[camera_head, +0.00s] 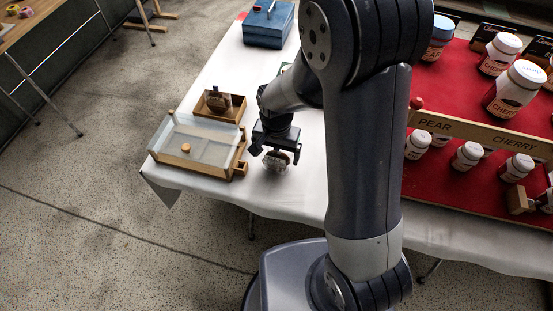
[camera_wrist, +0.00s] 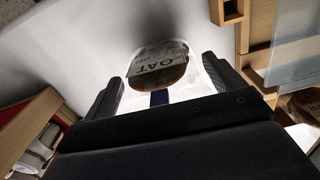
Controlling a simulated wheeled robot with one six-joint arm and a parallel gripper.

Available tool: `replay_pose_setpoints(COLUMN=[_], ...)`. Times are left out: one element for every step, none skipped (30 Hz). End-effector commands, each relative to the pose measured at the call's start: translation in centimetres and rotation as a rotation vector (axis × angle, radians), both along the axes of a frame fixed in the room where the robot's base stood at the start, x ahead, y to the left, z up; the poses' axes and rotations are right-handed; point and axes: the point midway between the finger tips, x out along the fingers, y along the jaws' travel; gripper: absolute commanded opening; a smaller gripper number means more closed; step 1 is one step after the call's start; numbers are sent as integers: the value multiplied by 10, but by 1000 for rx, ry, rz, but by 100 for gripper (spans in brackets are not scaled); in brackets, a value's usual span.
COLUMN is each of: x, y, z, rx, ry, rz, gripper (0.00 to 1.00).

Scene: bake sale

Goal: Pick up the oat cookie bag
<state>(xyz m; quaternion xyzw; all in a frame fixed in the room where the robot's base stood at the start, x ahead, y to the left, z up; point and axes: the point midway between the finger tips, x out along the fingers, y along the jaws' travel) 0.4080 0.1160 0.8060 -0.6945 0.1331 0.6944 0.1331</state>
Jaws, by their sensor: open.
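The oat cookie bag (camera_wrist: 158,66) is a clear bag with a brown cookie and a pale label reading OAT. In the wrist view it lies ahead of and between the two fingers of my gripper (camera_wrist: 164,88), which are apart. In the head view the bag (camera_head: 276,161) is on the white tablecloth, just below my gripper (camera_head: 275,150). My gripper is open, and its jaws partly hide the bag's top. I cannot tell whether either finger touches the bag.
A wooden case with a clear lid (camera_head: 198,147) stands left of my gripper. A small wooden tray (camera_head: 237,112) holding a brown item (camera_head: 217,100) is behind it. A blue box (camera_head: 267,25) sits at the back. A red jar stand with a PEAR and CHERRY rail (camera_head: 470,135) is at right.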

Motion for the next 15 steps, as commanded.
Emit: replay_pose_setpoints(x=[0,0,0,0,0,0,0,0,0,0,0,0,0,0,0], y=[0,0,0,0,0,0,0,0,0,0,0,0,0,0,0], z=[0,0,0,0,0,0,0,0,0,0,0,0,0,0,0], rx=[0,0,0,0,0,0,0,0,0,0,0,0,0,0,0], ry=[0,0,0,0,0,0,0,0,0,0,0,0,0,0,0], rz=[0,0,0,0,0,0,0,0,0,0,0,0,0,0,0], gripper=[89,88,85,83,80,77,74,72,69,66,64,60,58,56,53])
